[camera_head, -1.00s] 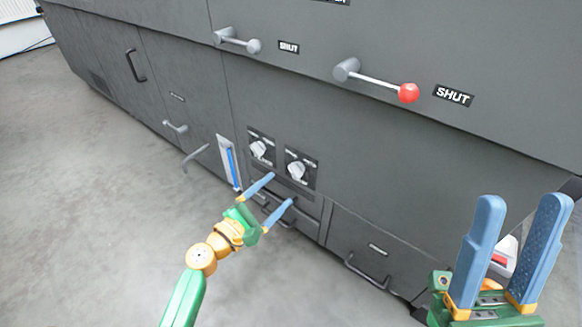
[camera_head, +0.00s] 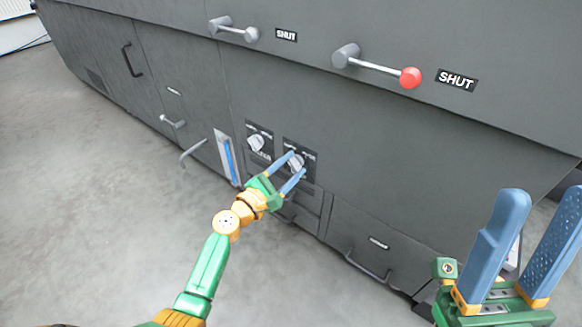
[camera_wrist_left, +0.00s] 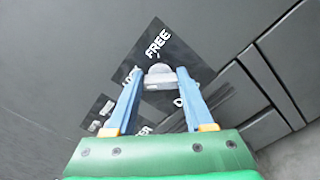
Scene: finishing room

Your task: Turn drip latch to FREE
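The drip latch knob is a light grey knob on a dark plate, the right one of two; it shows in the head view (camera_head: 296,163) and the left wrist view (camera_wrist_left: 160,76). The word FREE (camera_wrist_left: 157,42) stands on the plate beyond the knob in the wrist view; other lettering is partly hidden by the fingers. My left gripper (camera_head: 297,164) has its blue fingers on either side of the knob, apart and with slim gaps visible in the wrist view. My right gripper (camera_head: 520,225) is open and empty at the lower right.
A second knob (camera_head: 256,142) sits on a plate just left. A blue gauge strip (camera_head: 229,160) is further left. Two levers marked SHUT (camera_head: 378,66) are above, one with a red ball. A drawer handle (camera_head: 367,268) is lower right. The floor at left is clear.

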